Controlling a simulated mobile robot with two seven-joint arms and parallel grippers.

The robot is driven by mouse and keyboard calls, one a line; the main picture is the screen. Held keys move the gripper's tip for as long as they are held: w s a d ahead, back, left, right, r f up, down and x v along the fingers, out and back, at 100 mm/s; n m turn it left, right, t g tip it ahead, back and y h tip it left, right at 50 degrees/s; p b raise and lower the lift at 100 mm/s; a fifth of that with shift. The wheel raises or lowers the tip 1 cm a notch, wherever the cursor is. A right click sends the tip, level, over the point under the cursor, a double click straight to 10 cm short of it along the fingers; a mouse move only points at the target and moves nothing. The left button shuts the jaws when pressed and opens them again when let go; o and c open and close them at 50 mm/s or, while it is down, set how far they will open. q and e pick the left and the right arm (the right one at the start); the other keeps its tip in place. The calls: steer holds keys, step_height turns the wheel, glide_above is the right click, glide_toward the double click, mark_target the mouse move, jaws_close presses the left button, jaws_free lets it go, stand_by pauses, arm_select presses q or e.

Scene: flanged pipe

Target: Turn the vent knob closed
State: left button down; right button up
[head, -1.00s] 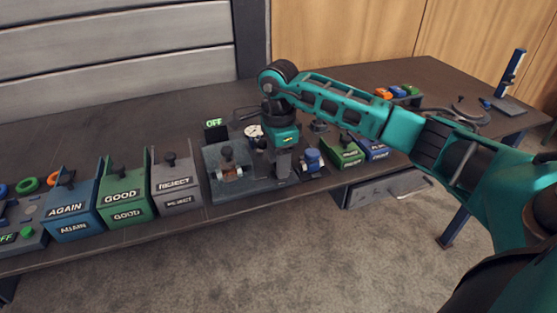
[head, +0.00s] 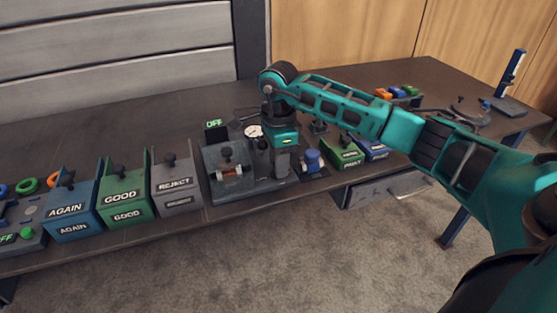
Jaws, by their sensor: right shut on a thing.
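My right gripper (head: 283,172) points straight down at the right part of the grey test fixture (head: 233,189). It is shut on what appears to be the vent knob, which the jaws and wrist hide. A small pipe piece with copper-coloured ends (head: 229,171) lies in the fixture's left part, under a dark clamp knob (head: 227,152). A white-faced gauge (head: 253,131) stands behind the fixture. A lit OFF sign (head: 214,124) is at its back left. A blue part (head: 312,160) sits just right of the gripper. My left gripper is out of view.
Blue AGAIN (head: 73,209), green GOOD (head: 127,197) and grey REJECT (head: 178,184) bins stand left of the fixture. A green box (head: 346,157) and a blue box (head: 374,151) stand to its right. The table's back left is clear.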

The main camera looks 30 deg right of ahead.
steer(key=shift+r, duration=0.1)
steer(key=m+p, duration=0.1)
steer(key=m, duration=0.7)
steer(key=shift+s+m+p, duration=0.1)
steer(key=shift+m+p, duration=0.3)
steer(key=m+p, duration=0.1)
steer(key=m, duration=0.4)
steer(key=shift+a, duration=0.15)
steer(key=shift+a+m+p, duration=0.1)
steer(key=shift+m+p, duration=0.5)
steer(key=shift+m, duration=1.5)
steer(key=o, duration=0.8)
steer(key=shift+c, duration=0.2)
